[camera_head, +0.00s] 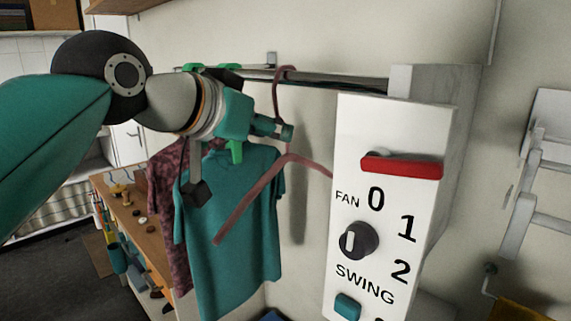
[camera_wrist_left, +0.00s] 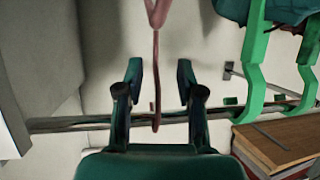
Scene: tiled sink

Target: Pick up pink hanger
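The pink hanger (camera_head: 276,190) hangs by its hook from the rail, empty, in front of the wall in the head view. In the left wrist view the pink hanger (camera_wrist_left: 156,60) runs down between my fingers to the rail. My left gripper (camera_head: 284,131) is beside the hanger's neck. In the left wrist view my left gripper (camera_wrist_left: 159,78) is open, with one finger on each side of the hanger and a gap to each. My right gripper is in neither view.
The metal rail (camera_wrist_left: 75,123) crosses close to my fingers. Green hangers (camera_wrist_left: 257,65) hang nearby, and a teal shirt (camera_head: 235,220) hangs left of the pink hanger. A white control panel (camera_head: 390,215) with a knob stands close on the right. A wooden shelf (camera_head: 125,215) is at left.

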